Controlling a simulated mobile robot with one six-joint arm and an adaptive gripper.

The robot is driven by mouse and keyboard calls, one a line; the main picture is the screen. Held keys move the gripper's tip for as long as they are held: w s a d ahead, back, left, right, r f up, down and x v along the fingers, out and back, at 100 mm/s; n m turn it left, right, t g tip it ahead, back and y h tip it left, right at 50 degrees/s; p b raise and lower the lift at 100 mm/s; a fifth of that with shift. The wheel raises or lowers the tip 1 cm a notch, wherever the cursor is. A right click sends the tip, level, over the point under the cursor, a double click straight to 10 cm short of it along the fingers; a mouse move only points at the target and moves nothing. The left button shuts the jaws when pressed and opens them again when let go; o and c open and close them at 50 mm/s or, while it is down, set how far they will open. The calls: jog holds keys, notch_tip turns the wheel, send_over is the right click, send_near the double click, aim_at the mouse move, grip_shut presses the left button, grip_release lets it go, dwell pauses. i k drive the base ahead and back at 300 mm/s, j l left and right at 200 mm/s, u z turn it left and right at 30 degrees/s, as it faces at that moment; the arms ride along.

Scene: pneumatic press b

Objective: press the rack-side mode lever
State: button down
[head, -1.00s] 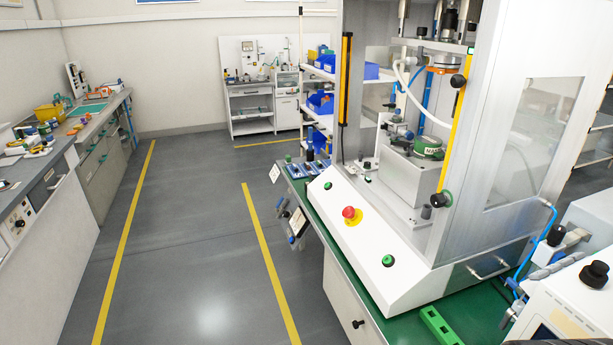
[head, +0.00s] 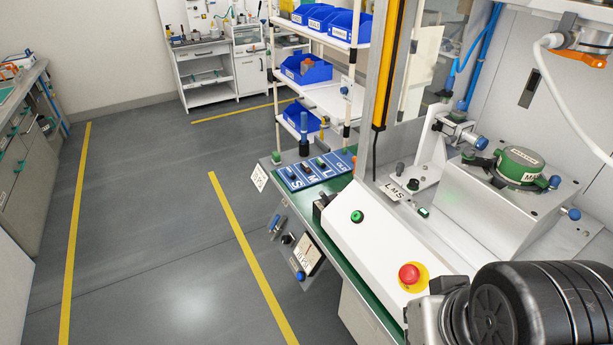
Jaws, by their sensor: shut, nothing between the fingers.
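Small knobs stand by this label: a grey one (head: 400,168) and a dark one (head: 413,185). A small green-lit piece (head: 423,212) sits to their right. Which of these is the mode lever I cannot tell. Blue slots marked S, M and L (head: 308,176) lie on the bench end nearer the rack. My black and grey arm part fills the lower right corner and hides some of the press. My gripper is out of view.
A red emergency button (head: 409,274) and a green button (head: 357,216) sit on the sloped housing. A yellow-black upright (head: 388,65) stands in front of the press opening. A rack (head: 340,100) with blue bins stands behind. Grey floor (head: 150,240) at the left is clear.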

aim_at(322, 194)
jog(key=i+j+z, duration=0.15)
jog(key=i+j, duration=0.9)
